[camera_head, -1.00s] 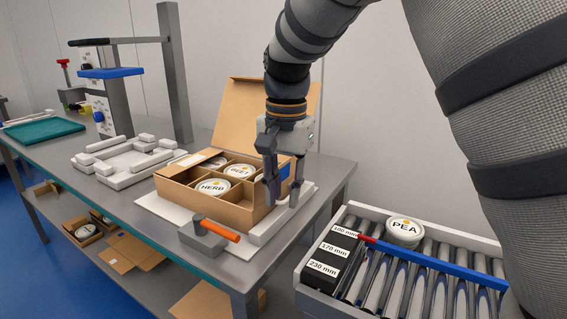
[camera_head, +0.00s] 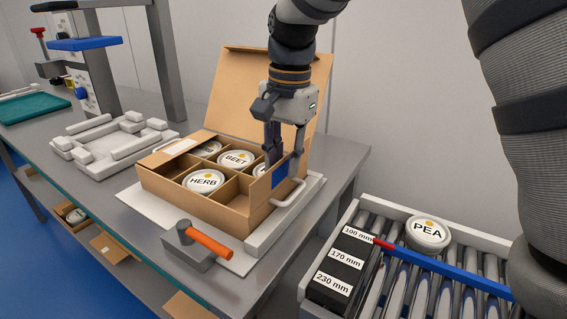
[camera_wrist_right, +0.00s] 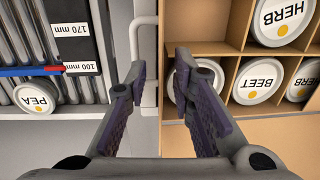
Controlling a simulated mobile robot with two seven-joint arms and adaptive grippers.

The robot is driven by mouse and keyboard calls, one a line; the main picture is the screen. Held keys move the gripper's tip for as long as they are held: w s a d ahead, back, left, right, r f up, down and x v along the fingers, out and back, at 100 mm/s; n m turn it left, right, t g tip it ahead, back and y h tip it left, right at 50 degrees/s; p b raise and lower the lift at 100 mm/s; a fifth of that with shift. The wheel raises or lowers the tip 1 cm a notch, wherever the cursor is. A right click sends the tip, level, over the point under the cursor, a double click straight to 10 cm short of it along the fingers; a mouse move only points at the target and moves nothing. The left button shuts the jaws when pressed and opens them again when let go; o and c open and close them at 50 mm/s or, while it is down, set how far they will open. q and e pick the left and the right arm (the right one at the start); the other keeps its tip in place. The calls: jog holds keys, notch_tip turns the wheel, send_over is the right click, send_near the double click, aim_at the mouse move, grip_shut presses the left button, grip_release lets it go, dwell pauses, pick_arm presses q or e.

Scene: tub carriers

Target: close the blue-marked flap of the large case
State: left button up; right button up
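The large case (camera_head: 218,216) is an open tan cardboard box on the bench, its lid (camera_head: 232,95) raised at the back. Its right flap, with a blue mark (camera_head: 279,174), stands up at the right side. My right gripper (camera_head: 286,158) points down at this flap, one finger on the inner side and one on the outer side. In the right wrist view its fingers (camera_wrist_right: 158,82) are apart, with the case's edge showing between them. The blue mark does not show there. Tubs marked HERB (camera_head: 203,182) and BEET (camera_head: 235,159) sit in compartments; another is partly hidden by the gripper. My left gripper is not in view.
A grey block with an orange handle (camera_head: 210,243) stands before the case. A white handle (camera_head: 289,193) is close to the case's right side. A roller conveyor (camera_head: 395,290) with a PEA tub (camera_head: 428,233) is at right. A white frame (camera_head: 112,140) lies left.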

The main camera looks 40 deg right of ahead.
aim_at(282, 182)
jog(key=shift+f, duration=0.55)
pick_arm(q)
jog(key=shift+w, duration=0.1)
pick_arm(e)
grip_shut()
jog(key=shift+w, duration=0.1)
jog(key=shift+w, duration=0.1)
jog(key=g, duration=0.1)
jog(key=w+g+h+b, duration=0.1)
jog(key=g+b, duration=0.1)
jog(key=shift+w+a+f+g+h, duration=0.15)
jog(key=shift+a+f+g+h, duration=0.15)
jog(key=shift+f, duration=0.1)
jog(key=shift+w+a+f+g+h+b, duration=0.15)
jog(key=shift+w+g+h+b, duration=0.25)
jog(key=shift+g+b, duration=0.5)
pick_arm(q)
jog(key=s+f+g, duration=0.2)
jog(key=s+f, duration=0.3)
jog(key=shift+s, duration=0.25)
pick_arm(e)
jog(key=shift+g, duration=0.6)
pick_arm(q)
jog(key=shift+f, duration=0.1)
pick_arm(e)
jog(key=shift+a+h, duration=0.1)
jog(key=shift+h, duration=0.2)
jog(key=shift+r, duration=0.2)
